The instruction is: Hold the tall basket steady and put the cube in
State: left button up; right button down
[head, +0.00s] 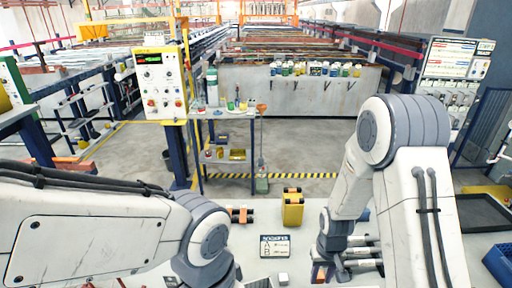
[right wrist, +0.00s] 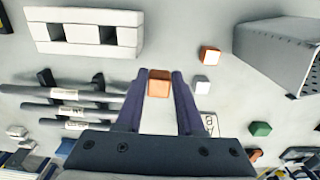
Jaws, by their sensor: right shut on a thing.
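In the right wrist view, my right gripper (right wrist: 159,90) is shut on an orange-brown cube (right wrist: 159,84), held between its two dark fingers. The tall basket (right wrist: 278,52), a grey metal box with small holes, lies at the upper right of that view, apart from the held cube. In the head view, my right gripper (head: 331,270) points down at the bottom, right of centre. My left gripper (head: 208,272) shows only in part at the bottom edge; its fingertips are hidden. I cannot make out the basket in the head view.
Another orange cube (right wrist: 209,55), a white cube (right wrist: 202,86) and a green block (right wrist: 260,129) lie on the table. A white block with holes (right wrist: 84,16) and several grey rods (right wrist: 62,108) are on the left. A yellow container (head: 293,212) stands beyond a sign (head: 275,247).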

jog(key=shift+w+r, duration=0.1)
jog(key=shift+d, duration=0.1)
dwell(0.3)
jog(key=s+a+r+n, duration=0.25)
jog(key=a+r, duration=0.45)
jog(key=a, duration=0.6)
jog(key=s+a+r+n, duration=0.2)
jog(key=a+r+n, duration=0.35)
jog(key=a, duration=0.75)
jog(key=shift+w+f+m, duration=0.1)
jog(key=shift+f+m, duration=0.9)
jog(key=shift+f, duration=0.55)
